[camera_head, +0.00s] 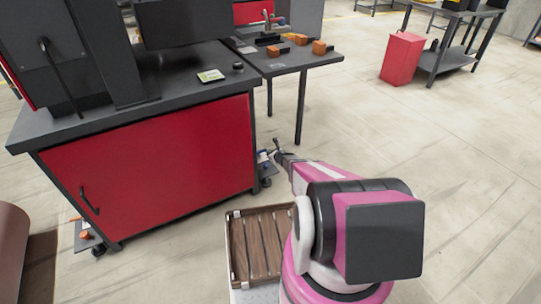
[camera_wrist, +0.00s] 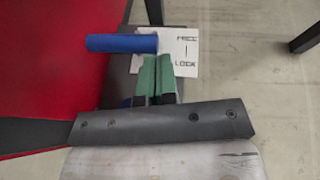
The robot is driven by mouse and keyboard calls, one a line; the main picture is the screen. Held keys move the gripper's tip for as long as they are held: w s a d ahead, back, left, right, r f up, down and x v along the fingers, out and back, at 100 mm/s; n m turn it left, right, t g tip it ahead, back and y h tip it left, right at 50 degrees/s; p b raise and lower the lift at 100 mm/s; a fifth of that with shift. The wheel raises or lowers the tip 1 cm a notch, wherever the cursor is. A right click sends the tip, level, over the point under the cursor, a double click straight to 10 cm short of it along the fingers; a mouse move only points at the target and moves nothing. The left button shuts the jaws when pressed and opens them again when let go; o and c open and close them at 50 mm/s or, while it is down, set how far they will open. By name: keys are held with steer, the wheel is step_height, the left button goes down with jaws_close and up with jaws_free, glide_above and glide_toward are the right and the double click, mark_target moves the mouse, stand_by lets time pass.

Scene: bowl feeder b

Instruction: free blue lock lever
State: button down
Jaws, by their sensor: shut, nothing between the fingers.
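The blue lock lever (camera_wrist: 118,43) lies across the upper left of the wrist view as a round blue bar. Its right end meets a white plate (camera_wrist: 183,48) marked FREE at the top and LOCK below. My gripper (camera_wrist: 156,60) has its green fingers shut together and empty, with their tips just below the lever's right end, over the plate's left part. I cannot tell whether they touch the lever. In the head view, my gripper (camera_head: 276,149) is low by the right corner of the red cabinet, where only a small patch of blue shows.
The red cabinet (camera_head: 152,157) with a dark top stands left of my arm, on castors. A side table (camera_head: 290,62) with orange blocks adjoins it behind. A slatted wooden tray (camera_head: 238,245) is at the lower middle.

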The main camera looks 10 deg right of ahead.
steer(key=shift+r, duration=0.15)
steer(key=shift+w+r+g, duration=0.15)
steer(key=shift+w+g, duration=0.05)
steer(key=shift+g, duration=0.1)
steer(key=shift+w+a+r, duration=0.15)
stand_by(0.3)
steer(key=shift+w+a+r+g+h, duration=0.25)
steer(key=shift+w+r+g+h, duration=0.25)
steer(key=shift+w+g, duration=0.3)
steer(key=shift+w+a+r+g+h, duration=0.2)
steer(key=shift+w+r+g+h, duration=0.1)
steer(key=shift+w+r+g, duration=0.5)
steer(key=w+a+g+h, duration=0.1)
steer(key=w+a+g, duration=0.2)
steer(key=w, duration=0.6)
steer(key=shift+w+m+g, duration=0.3)
steer(key=shift+w+g, duration=0.05)
steer(key=shift+g, duration=0.25)
steer(key=shift+a+f, duration=0.1)
steer(key=shift+a, duration=0.05)
